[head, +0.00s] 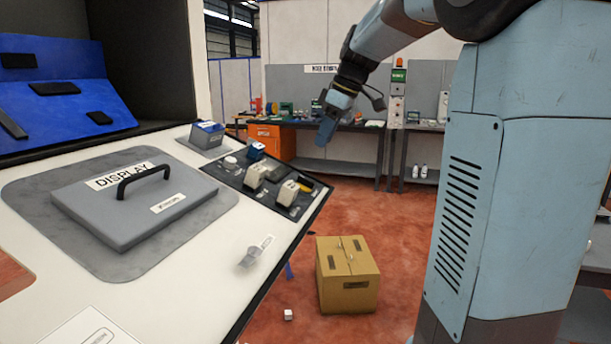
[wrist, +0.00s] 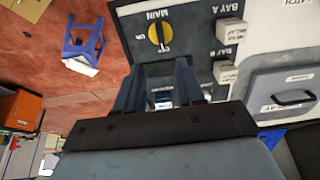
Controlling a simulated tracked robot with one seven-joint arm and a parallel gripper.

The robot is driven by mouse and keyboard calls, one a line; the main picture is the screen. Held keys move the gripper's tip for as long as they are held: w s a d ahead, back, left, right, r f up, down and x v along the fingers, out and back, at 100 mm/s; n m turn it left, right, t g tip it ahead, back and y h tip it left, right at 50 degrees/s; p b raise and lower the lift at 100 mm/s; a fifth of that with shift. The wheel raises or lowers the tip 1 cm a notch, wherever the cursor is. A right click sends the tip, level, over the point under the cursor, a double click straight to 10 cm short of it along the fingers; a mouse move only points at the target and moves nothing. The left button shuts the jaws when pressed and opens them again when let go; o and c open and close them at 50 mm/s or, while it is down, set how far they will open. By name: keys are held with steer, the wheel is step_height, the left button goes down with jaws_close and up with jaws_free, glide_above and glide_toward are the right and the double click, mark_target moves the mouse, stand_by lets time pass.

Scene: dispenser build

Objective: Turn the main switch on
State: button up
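The main switch (wrist: 160,36) is a yellow rotary handle on a dark panel (wrist: 190,22), under the upside-down word MAIN in the wrist view. Its handle runs nearly up and down in that picture, with the lower end by a label that looks like OFF. The ON label is off to the left. In the head view the yellow switch (head: 304,185) is at the right end of the dark panel. My gripper (wrist: 158,74) is open, its two blue fingers apart with nothing held between them. In the head view my gripper (head: 326,132) hangs above and beyond the panel, apart from the switch.
White blocks marked BAY A (wrist: 231,32) and BAY B (wrist: 225,72) sit beside the switch. A grey DISPLAY cover (head: 135,205) with a black handle lies on the console. A cardboard box (head: 347,275) stands on the red floor. A workbench (head: 340,128) is behind.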

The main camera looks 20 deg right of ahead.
mark_target(305, 178)
steer(key=x, duration=1.1)
steer(key=shift+f, duration=0.35)
steer(key=shift+c, duration=0.4)
jaws_close()
steer(key=shift+a, duration=0.2)
steer(key=shift+d, duration=0.1)
